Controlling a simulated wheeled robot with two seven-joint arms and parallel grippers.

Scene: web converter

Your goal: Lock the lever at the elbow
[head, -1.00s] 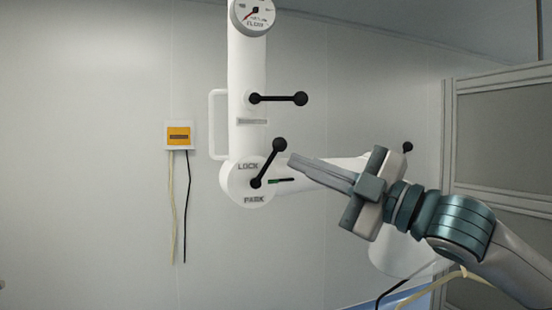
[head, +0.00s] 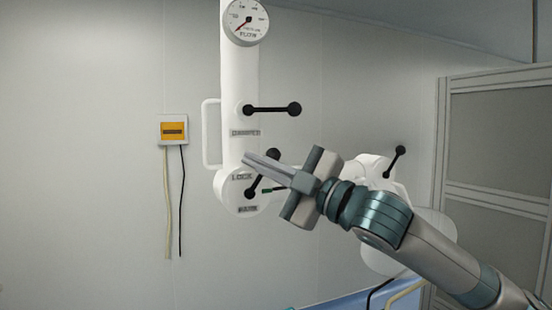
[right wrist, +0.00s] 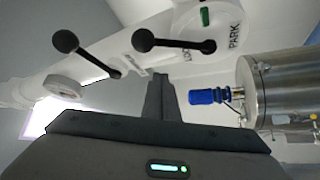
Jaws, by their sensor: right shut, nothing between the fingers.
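The elbow lever (head: 261,182) is black with ball ends, on the round white elbow joint of the wall-side arm. It slants up and to the right from its pivot, between the LOCK label (head: 241,177) and PARK label (head: 247,209). A green mark (head: 267,190) is right of the pivot. My right gripper (head: 246,158) is shut and empty; its fingers cross in front of the lever in the head view. In the right wrist view the lever (right wrist: 172,43) lies beyond the fingertips (right wrist: 160,78), apart in the picture. Contact cannot be told. My left gripper is not in view.
Another black lever (head: 272,109) is above, by the DAMPER label, below a flow gauge (head: 246,20). A third lever (head: 394,162) is at right. A white handle (head: 208,133) runs beside the column. A steel tank (right wrist: 280,88) with a blue part shows in the wrist view.

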